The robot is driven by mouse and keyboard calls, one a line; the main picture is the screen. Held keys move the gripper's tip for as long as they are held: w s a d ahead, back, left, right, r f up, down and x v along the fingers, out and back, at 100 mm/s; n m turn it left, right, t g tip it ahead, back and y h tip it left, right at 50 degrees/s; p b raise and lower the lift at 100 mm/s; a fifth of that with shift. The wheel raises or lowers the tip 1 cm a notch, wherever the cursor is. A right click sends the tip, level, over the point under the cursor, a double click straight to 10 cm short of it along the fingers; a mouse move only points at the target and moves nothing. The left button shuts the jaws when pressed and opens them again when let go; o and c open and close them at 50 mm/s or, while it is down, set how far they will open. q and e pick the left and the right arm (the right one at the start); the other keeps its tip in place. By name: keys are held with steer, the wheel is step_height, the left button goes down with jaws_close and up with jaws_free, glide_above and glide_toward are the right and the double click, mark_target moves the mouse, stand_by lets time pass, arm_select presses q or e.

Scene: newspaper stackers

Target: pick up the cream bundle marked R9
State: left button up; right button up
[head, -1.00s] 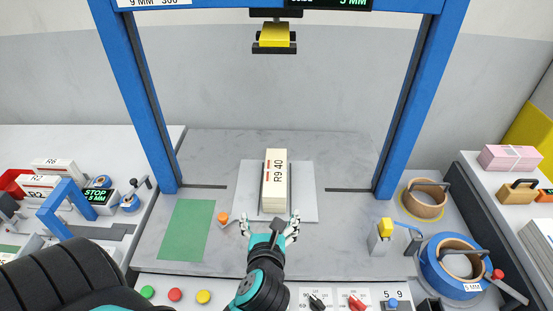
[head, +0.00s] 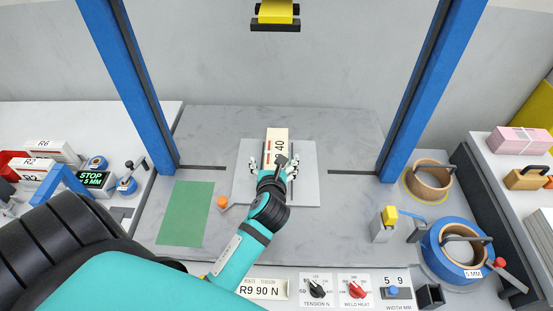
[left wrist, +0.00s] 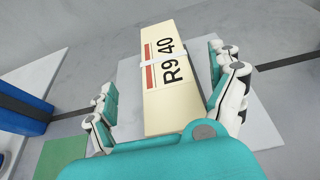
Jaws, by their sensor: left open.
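The cream bundle marked R9 40 (head: 277,140) lies on a light grey plate (head: 306,192) under the blue frame. It has black lettering and red bars on top, and a pale band across it shows in the left wrist view (left wrist: 168,80). My left gripper (head: 279,163) is open over the near part of the bundle, with its fingers on either side. In the left wrist view the fingers of the left gripper (left wrist: 170,85) stand apart from the bundle's sides. The gripper hides the bundle's near end in the head view. My right gripper is not in view.
Blue frame posts (head: 430,95) stand left and right of the plate. A yellow-topped head (head: 276,14) hangs above. A green mat (head: 186,212) and an orange knob (head: 222,202) are to the left. Tape rolls (head: 452,250) stand right. Dials (head: 317,289) line the front panel.

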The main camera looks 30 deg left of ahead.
mark_target(276, 156)
arm_select(q)
steer(key=shift+w+a+f, duration=0.1)
steer(key=shift+w, duration=0.1)
steer(key=shift+w+a+f, duration=0.15)
steer(key=shift+w+f, duration=0.05)
steer(key=shift+w, duration=0.1)
steer(key=x, duration=0.3)
steer(key=shift+w+f+p, duration=0.25)
steer(key=shift+w+p, duration=0.05)
steer(key=shift+w+a+f, duration=0.1)
steer(key=shift+w+f, duration=0.05)
steer(key=shift+w, duration=0.1)
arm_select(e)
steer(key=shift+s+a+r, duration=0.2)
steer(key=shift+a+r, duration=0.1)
arm_select(q)
steer(key=shift+c, duration=0.4)
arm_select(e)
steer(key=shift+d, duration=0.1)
arm_select(q)
steer(key=shift+s, duration=0.1)
steer(key=shift+c, duration=1.1)
steer(key=c, duration=1.3)
steer(key=shift+c, duration=0.7)
